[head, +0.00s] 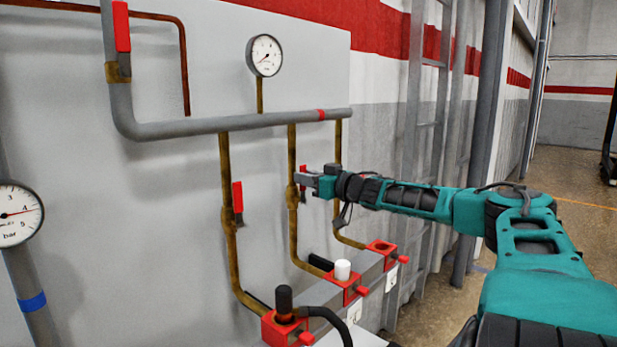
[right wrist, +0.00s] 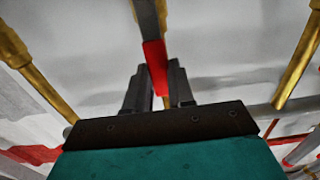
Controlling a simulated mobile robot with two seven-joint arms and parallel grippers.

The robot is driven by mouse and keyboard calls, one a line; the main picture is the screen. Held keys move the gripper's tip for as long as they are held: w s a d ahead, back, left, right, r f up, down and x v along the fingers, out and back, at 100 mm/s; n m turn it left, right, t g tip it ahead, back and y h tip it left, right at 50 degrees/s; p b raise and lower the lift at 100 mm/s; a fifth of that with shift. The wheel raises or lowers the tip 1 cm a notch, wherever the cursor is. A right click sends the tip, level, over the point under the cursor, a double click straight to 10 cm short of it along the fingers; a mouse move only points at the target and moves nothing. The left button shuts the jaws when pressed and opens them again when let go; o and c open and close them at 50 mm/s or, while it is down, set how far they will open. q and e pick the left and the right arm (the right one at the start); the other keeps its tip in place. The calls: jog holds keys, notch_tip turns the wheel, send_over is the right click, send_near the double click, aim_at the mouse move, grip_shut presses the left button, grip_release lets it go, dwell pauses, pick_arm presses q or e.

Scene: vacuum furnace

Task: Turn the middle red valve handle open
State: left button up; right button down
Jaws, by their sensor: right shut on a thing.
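The middle red valve handle (head: 303,192) is on the middle brass pipe (head: 292,228), below the grey horizontal pipe. It stands roughly upright beside its pipe, and parts of it show above and below my right gripper's fingers. My right gripper (head: 303,179) reaches in from the right and is shut on this handle. In the right wrist view the red handle (right wrist: 155,62) runs between the two dark fingers (right wrist: 157,85); its far part is hidden by the gripper. My left gripper is in neither view.
Another red handle (head: 238,197) stands upright on the left brass pipe (head: 232,260). A larger red handle (head: 121,27) is at upper left. Gauges (head: 264,55) (head: 14,213) are on the wall side. Red connector blocks (head: 344,285) sit below. A ladder (head: 424,120) stands behind my right arm.

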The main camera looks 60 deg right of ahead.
jog(key=shift+a+f, duration=0.1)
jog(key=shift+f, duration=0.15)
jog(key=c, duration=1.3)
grip_release()
jog(key=o, duration=0.3)
jog(key=shift+r, duration=0.15)
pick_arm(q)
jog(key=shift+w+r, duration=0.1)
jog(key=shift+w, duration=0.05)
pick_arm(e)
jog(key=shift+o, duration=0.2)
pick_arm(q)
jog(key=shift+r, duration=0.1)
pick_arm(e)
jog(key=shift+r, duration=0.1)
